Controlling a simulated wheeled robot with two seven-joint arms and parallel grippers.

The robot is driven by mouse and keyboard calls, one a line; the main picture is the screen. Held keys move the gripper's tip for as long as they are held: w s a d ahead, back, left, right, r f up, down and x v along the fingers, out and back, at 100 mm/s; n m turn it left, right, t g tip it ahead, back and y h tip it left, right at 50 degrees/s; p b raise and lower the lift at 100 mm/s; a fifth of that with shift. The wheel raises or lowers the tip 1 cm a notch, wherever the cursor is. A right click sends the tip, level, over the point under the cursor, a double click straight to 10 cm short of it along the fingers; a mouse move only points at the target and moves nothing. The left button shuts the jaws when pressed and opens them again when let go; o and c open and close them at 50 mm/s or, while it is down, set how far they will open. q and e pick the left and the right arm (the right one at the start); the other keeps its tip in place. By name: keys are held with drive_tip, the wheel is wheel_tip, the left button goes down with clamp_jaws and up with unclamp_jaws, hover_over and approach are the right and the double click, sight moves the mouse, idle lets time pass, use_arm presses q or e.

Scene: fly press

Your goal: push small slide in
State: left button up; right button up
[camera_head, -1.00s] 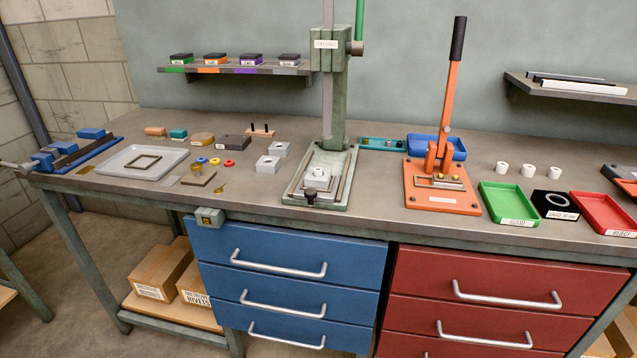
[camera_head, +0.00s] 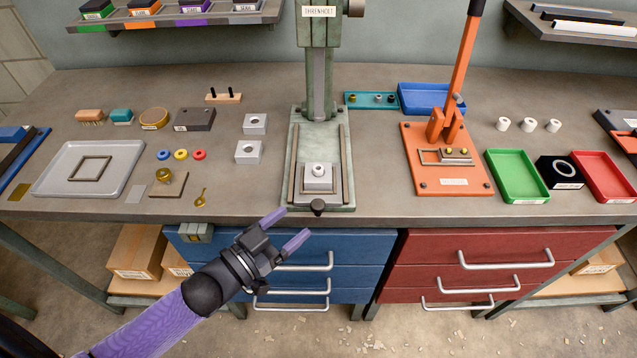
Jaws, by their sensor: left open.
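The fly press (camera_head: 320,60) stands on the bench with its green-grey base (camera_head: 318,130). Its small slide (camera_head: 318,184) sits at the front of the base between two brown rails, with a white ring-shaped part (camera_head: 318,170) on top and a dark round knob (camera_head: 318,206) at its front edge. My left gripper (camera_head: 284,228) is open and empty, in front of the bench edge, left of and below the knob and apart from it. My right gripper is not in view.
An orange lever press (camera_head: 445,180) stands to the right, with a green tray (camera_head: 516,176) beside it. Grey blocks (camera_head: 249,151) and a grey tray (camera_head: 60,168) lie to the left. Blue drawers (camera_head: 350,250) are below the bench edge.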

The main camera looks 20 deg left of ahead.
sight(313, 208)
use_arm(q)
drive_tip(key=b+x, duration=0.1)
drive_tip(key=x, duration=0.6)
drive_tip(key=shift+w+d+f, duration=0.1)
drive_tip(key=shift+w+f, duration=0.05)
drive_tip(key=shift+f, duration=0.05)
clamp_jaws()
idle(1.0)
